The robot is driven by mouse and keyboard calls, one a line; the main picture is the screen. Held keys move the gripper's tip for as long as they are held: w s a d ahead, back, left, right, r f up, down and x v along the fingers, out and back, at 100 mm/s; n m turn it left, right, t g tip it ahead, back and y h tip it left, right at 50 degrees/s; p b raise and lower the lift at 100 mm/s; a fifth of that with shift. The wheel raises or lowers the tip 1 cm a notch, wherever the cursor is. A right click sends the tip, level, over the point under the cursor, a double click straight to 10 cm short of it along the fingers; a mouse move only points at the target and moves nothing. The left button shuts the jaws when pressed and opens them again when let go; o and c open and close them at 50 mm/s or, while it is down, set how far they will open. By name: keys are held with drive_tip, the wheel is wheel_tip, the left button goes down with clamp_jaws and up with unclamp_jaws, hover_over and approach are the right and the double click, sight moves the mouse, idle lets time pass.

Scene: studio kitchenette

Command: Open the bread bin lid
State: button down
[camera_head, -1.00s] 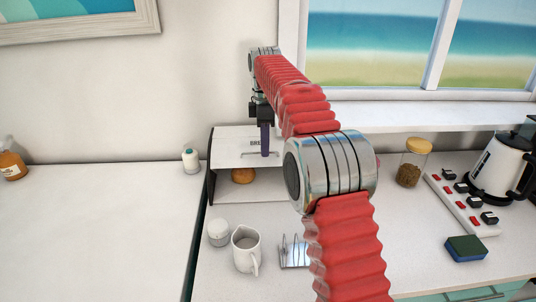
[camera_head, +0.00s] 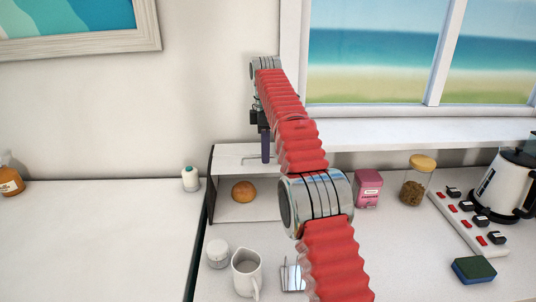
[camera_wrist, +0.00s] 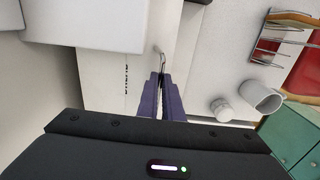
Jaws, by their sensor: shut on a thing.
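The bread bin (camera_head: 211,170) stands on the counter against the wall, with a dark side edge. Its white lid (camera_head: 232,157) is raised, showing an open front with a round bread roll (camera_head: 243,191) inside. My gripper (camera_head: 265,157) has purple fingers and is at the lid's handle, shut on it. In the wrist view the lid (camera_wrist: 108,80) shows its lettering sideways, and the metal handle (camera_wrist: 162,57) reaches to the tips of my fingers (camera_wrist: 161,80). My arm hides the bin's right part in the head view.
A white pitcher (camera_head: 246,272), a white lidded pot (camera_head: 218,253) and a metal toast rack (camera_head: 291,277) stand in front of the bin. To the right are a pink box (camera_head: 368,188), a glass jar (camera_head: 416,185), a power strip (camera_head: 468,222), a kettle (camera_head: 505,185) and a sponge (camera_head: 474,269).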

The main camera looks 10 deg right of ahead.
drive_tip(key=shift+w+d+f, duration=0.1)
drive_tip(key=shift+w+f, duration=0.15)
drive_tip(key=shift+f, duration=0.2)
drive_tip(key=c, duration=2.2)
unclamp_jaws()
drive_tip(key=shift+w+f, duration=0.1)
drive_tip(key=shift+w, duration=0.05)
drive_tip(key=shift+o, duration=1.4)
drive_tip(key=shift+r, duration=0.2)
drive_tip(key=shift+c, duration=0.5)
